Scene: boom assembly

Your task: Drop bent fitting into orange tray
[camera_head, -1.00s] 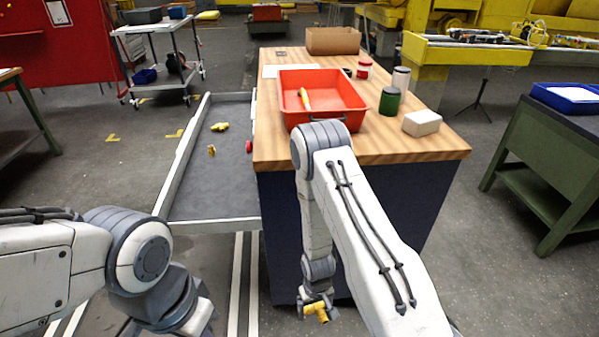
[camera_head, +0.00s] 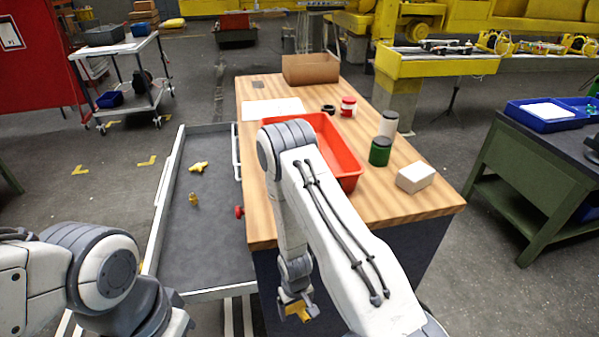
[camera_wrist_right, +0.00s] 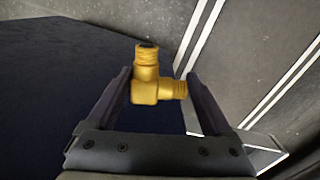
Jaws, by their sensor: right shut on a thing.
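My right gripper (camera_head: 297,308) is shut on a yellow bent fitting (camera_head: 299,311), low in front of the workbench's near side. In the right wrist view the bent fitting (camera_wrist_right: 150,84) sits between the two fingers of the gripper (camera_wrist_right: 160,90), one threaded end up and the other pointing right. The orange tray (camera_head: 340,150) stands on the wooden bench top, partly hidden behind my right arm, so most of its inside cannot be seen. My left arm shows at lower left; its gripper fingers are out of the picture.
On the bench (camera_head: 400,205) are a green can (camera_head: 380,152), a white box (camera_head: 415,177), a red jar (camera_head: 348,106) and a cardboard box (camera_head: 311,69). A grey drawer (camera_head: 215,235) left of the bench holds a yellow fitting (camera_head: 198,167) and a small brass part (camera_head: 193,199).

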